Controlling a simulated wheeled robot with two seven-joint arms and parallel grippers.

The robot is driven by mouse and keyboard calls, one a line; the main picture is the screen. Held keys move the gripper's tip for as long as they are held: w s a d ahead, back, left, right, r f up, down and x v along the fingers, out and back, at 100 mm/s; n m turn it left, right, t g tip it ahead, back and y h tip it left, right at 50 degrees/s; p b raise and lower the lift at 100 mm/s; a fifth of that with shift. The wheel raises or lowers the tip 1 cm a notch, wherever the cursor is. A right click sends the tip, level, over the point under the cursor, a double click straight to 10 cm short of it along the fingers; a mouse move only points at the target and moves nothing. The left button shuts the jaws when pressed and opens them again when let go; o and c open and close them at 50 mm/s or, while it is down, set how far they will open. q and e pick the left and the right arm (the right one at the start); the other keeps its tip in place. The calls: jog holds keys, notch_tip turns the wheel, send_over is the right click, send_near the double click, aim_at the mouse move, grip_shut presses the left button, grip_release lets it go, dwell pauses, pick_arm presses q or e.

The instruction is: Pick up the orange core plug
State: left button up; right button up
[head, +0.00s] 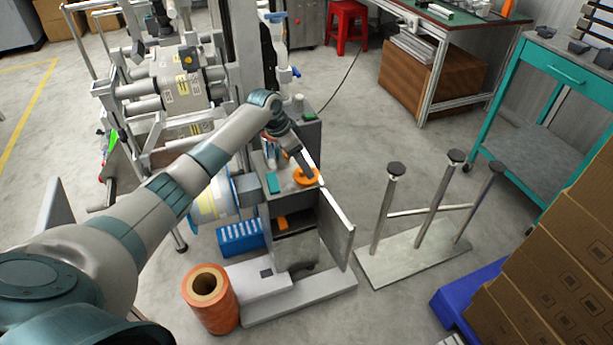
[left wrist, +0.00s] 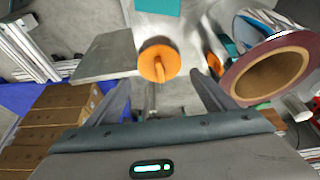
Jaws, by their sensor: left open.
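The orange core plug (head: 305,177) is a round orange disc at the right edge of the top of a small grey cabinet (head: 290,185). In the left wrist view the plug (left wrist: 157,62) shows a raised grip on its face and lies just beyond the fingertips, about midway between them. My left gripper (left wrist: 158,88) is open and empty, its two fingers spread on either side. In the head view my left gripper (head: 303,163) hangs over the cabinet top, close to the plug and partly hiding it. Contact cannot be told. My right gripper is not in view.
The cabinet door (head: 337,229) stands open to the right. A teal item (head: 273,183) lies on the cabinet top. A large film reel (head: 210,200) is left of the cabinet. An orange roll (head: 211,302) stands in front. A stand with black-capped posts (head: 413,262) is at right.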

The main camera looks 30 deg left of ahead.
pick_arm(q)
jog(key=shift+w+d+f, duration=0.1)
jog(key=shift+f, duration=0.2)
jog(key=x, duration=0.4)
jog(key=shift+w+d+f, duration=0.15)
jog(key=shift+w+f, duration=0.05)
jog(key=shift+f, duration=0.35)
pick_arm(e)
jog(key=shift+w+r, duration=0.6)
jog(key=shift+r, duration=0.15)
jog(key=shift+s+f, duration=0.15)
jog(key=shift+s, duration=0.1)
pick_arm(q)
jog(key=c, duration=0.8)
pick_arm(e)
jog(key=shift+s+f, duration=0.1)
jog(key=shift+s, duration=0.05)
pick_arm(q)
jog(key=shift+r, duration=0.15)
